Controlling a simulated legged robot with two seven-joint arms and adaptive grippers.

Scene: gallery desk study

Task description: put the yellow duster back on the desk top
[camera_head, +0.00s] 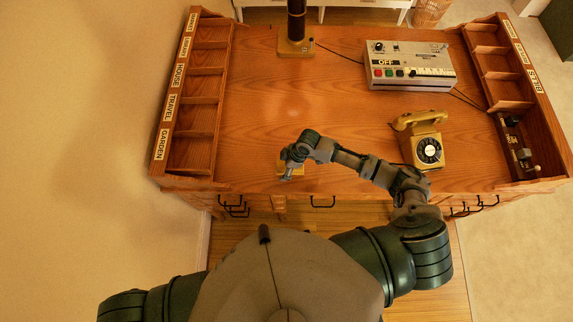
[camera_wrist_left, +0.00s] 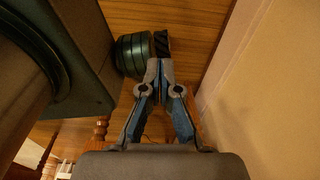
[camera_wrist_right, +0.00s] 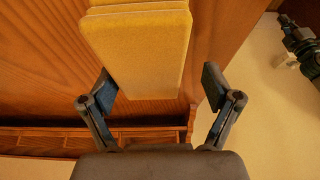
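The yellow duster (camera_wrist_right: 140,50) fills the upper middle of the right wrist view as a thick pale-yellow block. In the head view a small part of it (camera_head: 299,169) shows beside my right gripper (camera_head: 287,176), near the front edge of the desk top (camera_head: 265,110). My right gripper also shows in the right wrist view (camera_wrist_right: 160,82); its fingers are wide apart. One finger is close to the duster's left edge, and a gap separates the other from it. My left gripper (camera_wrist_left: 160,66) has its fingers together with nothing visible between them; the head view does not show it.
A yellow telephone (camera_head: 424,142) stands right of my right forearm. A grey control box (camera_head: 408,66) is behind it, and a dark post on a base (camera_head: 296,45) stands at the back. Pigeonhole racks line the left (camera_head: 190,105) and right sides. The desk's left middle is clear.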

